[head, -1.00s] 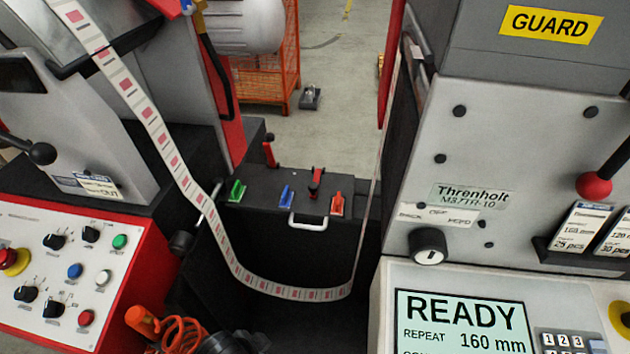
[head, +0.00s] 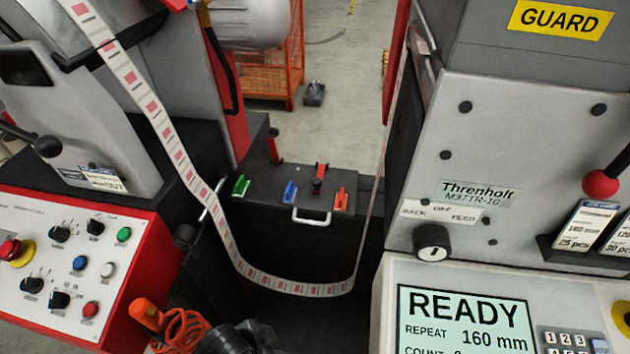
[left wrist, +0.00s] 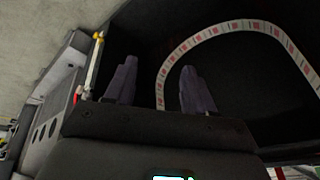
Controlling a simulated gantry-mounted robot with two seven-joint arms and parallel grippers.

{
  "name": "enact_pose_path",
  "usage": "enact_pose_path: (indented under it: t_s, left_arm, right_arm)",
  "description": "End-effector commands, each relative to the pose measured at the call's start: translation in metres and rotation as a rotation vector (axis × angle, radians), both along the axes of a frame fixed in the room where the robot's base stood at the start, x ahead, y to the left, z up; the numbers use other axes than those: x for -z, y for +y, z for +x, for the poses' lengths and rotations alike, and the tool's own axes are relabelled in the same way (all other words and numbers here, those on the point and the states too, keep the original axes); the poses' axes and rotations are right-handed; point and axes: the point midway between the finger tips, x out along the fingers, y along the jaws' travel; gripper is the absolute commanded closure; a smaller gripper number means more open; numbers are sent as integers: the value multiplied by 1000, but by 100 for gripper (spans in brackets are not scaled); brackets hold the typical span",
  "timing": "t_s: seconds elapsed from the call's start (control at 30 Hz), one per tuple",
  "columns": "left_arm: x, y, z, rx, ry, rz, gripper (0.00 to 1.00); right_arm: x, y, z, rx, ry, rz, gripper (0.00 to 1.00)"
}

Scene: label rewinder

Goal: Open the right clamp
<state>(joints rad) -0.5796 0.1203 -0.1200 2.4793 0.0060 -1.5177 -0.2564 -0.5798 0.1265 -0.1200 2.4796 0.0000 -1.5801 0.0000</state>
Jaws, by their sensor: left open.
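The dark splice table (head: 285,212) stands in the middle of the head view. Near its right end is the right clamp (head: 320,172), a small red lever with a dark knob in front of it. A second red-handled clamp (head: 273,150) stands at the table's left back. Whether the right clamp's lever is up or down is hard to tell. My left gripper (left wrist: 158,68) shows in the left wrist view with its two dark fingers apart and nothing between them. The clamps cannot be made out there. My right gripper is not in view.
The label web (head: 180,160) hangs in a loop before the table; it also shows in the left wrist view (left wrist: 215,38). An orange coiled hose (head: 182,330) is below.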

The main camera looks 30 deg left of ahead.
Motion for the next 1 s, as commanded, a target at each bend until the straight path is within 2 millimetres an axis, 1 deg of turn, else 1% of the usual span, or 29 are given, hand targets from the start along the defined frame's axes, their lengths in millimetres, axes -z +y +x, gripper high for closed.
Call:
enact_pose_path:
  t_s: [0.07, 0.13, 0.27, 0.37, 0.47, 0.57, 0.6, 0.67, 0.7, 0.77, 0.8, 0.9, 1.0]
  left_arm:
    - [0, 0, 10, 130, -56, 48, 46]
    - [7, -2, 21, 274, -111, 108, 46]
    - [28, -10, 37, 582, -204, 259, 46]
    - [32, -18, 53, 834, -280, 417, 46]
    - [29, -23, 72, 1089, -349, 614, 46]
    - [16, -24, 93, 1346, -403, 860, 46]
    - [9, -22, 103, 1451, -416, 973, 46]
    - [-4, -16, 117, 1592, -426, 1146, 46]
    - [-12, -11, 126, 1671, -424, 1250, 46]
    - [-26, 0, 138, 1771, -412, 1395, 46]
    - [-36, 8, 146, 1824, -398, 1481, 46]
    - [-65, 33, 167, 1914, -358, 1652, 46]
    - [-94, 60, 185, 1951, -313, 1747, 46]
  right_arm:
    - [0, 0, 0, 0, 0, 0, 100]
    - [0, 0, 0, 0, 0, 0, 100]
    - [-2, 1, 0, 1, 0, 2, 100]
    - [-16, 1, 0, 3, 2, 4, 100]
    - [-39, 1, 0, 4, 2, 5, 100]
    - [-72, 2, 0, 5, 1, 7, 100]
    - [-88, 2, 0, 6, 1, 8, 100]
    - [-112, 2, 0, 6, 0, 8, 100]
    - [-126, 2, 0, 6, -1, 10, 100]
    - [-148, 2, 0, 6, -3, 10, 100]
    - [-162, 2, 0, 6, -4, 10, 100]
    - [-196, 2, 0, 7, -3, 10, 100]
    - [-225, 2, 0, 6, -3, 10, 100]
